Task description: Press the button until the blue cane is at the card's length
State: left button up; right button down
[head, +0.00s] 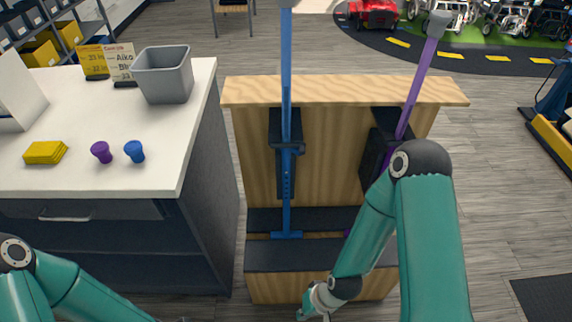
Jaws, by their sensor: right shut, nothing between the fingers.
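The blue cane (286,90) stands upright in the left black holder (285,125) of a wooden stand. Its lower part has small holes, and its foot (286,235) is at the dark lower ledge. The button is too small to make out. A yellow card (94,62) and a white card (121,64) stand on the counter; their writing is only partly legible. My right gripper (312,312) is low in front of the stand, shut and empty, below the blue cane and apart from it. My left arm shows at the lower left; its gripper is out of view.
A purple cane (418,80) leans in the right holder behind my right arm. The white counter (120,180) carries a grey bin (163,74), a yellow stack (45,152), a purple knob (101,152) and a blue knob (134,151).

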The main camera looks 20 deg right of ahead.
jog(key=shift+a, duration=0.2)
jog(key=w+d+r+n+t+b, duration=0.1)
jog(key=w+r+t+b, duration=0.15)
jog(key=w+b, duration=0.35)
jog(key=w+d+r+n+t+b, duration=0.1)
jog(key=w+r+t+b, duration=0.2)
jog(key=w, duration=0.6)
jog(key=w+r+n+t+b, duration=0.1)
jog(key=w+r+t+b, duration=0.1)
jog(key=r, duration=0.4)
jog(key=w+r+n+t+b, duration=0.1)
jog(key=w+r+t+b, duration=0.2)
jog(key=r+b, duration=0.2)
jog(key=shift+w+d+r+y, duration=0.35)
jog(key=shift+d+r+y, duration=0.1)
jog(key=shift+r, duration=0.1)
